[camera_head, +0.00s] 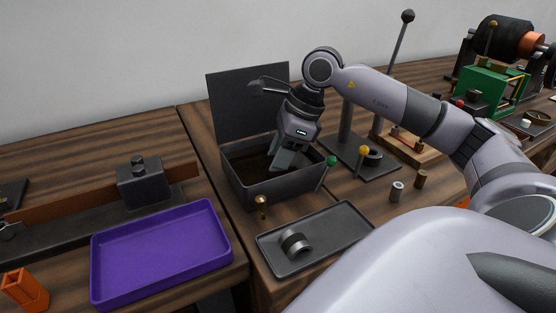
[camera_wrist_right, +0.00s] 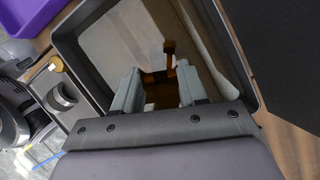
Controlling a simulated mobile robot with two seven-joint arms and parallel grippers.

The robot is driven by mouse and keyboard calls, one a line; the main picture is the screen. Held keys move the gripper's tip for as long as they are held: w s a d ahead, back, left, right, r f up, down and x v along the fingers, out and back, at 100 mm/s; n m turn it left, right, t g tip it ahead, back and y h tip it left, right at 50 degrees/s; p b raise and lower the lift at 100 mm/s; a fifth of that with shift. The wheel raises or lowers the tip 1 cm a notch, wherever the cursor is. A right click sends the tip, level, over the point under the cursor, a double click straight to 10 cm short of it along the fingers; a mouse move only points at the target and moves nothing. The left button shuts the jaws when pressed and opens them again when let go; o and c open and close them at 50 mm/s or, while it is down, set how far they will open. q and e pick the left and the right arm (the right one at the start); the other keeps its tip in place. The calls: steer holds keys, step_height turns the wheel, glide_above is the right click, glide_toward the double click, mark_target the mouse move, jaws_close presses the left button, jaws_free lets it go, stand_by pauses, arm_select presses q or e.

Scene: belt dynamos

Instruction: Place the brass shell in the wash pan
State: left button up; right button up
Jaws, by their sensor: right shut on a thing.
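The wash pan (camera_head: 262,190) is a dark open box with its lid raised behind it and brownish liquid inside. It also shows in the right wrist view (camera_wrist_right: 85,75). My right gripper (camera_head: 284,165) reaches down inside the pan. In the right wrist view its two fingers (camera_wrist_right: 158,82) are shut on a dark orange-brown piece (camera_wrist_right: 158,92), which seems to be the brass shell. The piece is mostly hidden by the fingers and tinted by the liquid, so its full shape and whether it touches the bottom cannot be told. My left gripper is not in view.
A grey tray (camera_head: 332,256) with a metal ring (camera_head: 295,243) lies in front of the pan. A purple tray (camera_head: 160,285) is at the left. Brass (camera_head: 262,201), green (camera_head: 331,160) and yellow (camera_head: 364,150) knobs stand near the pan. The raised lid (camera_head: 240,105) stands behind.

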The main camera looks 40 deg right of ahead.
steer(key=shift+f, duration=0.2)
steer(key=shift+f, duration=0.15)
steer(key=o, duration=1.1)
steer(key=shift+r, duration=0.2)
steer(key=p+v, duration=0.1)
steer(key=v, duration=1.1)
steer(key=shift+s, duration=0.1)
